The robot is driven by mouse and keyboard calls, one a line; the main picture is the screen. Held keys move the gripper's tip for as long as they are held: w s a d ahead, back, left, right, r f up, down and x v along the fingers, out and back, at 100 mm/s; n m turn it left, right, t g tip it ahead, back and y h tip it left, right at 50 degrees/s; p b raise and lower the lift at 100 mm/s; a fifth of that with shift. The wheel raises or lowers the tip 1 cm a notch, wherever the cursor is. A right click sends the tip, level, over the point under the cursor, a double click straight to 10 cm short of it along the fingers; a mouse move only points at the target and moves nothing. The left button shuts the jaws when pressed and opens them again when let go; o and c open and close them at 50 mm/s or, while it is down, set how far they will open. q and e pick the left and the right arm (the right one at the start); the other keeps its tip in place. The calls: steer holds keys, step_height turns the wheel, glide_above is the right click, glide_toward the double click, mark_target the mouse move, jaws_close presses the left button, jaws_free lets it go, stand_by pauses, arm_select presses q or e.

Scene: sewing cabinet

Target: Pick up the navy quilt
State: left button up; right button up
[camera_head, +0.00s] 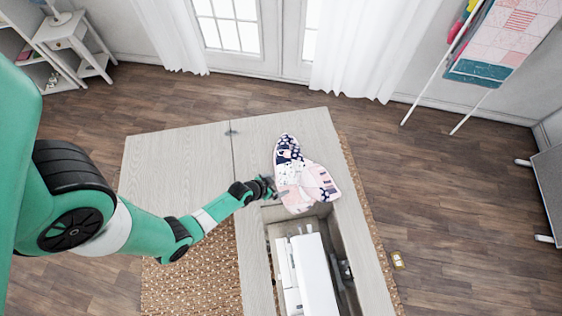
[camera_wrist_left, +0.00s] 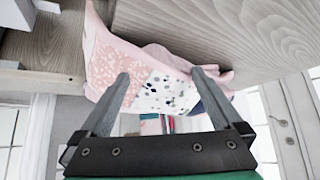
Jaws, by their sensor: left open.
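The quilt (camera_head: 302,182) lies on the grey wooden sewing cabinet top (camera_head: 170,165), just behind the machine opening. It shows navy, white speckled and pink patches, and its edge is uneven. In the left wrist view the quilt (camera_wrist_left: 150,80) hangs in folds in front of the fingers, mostly pink and speckled, with a little navy at the right. My left gripper (camera_head: 275,188) is at the quilt's left edge. In the wrist view its two fingers (camera_wrist_left: 163,98) are apart, with quilt fabric seen between them; whether they touch it is unclear. My right gripper is not visible.
A white sewing machine (camera_head: 313,275) sits in the cabinet opening in front of the quilt. A rack with a pink and teal quilt (camera_head: 500,45) stands at the back right. A woven rug (camera_head: 190,275) lies under the cabinet.

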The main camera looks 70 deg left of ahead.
arm_select(q)
steer(key=shift+w+f, duration=0.1)
stand_by(0.3)
steer(key=shift+b+x, duration=1.35)
steer(key=shift+x, duration=0.1)
jaws_close()
stand_by(0.3)
step_height(320, 180, up, 12)
steer(key=p, duration=1.1)
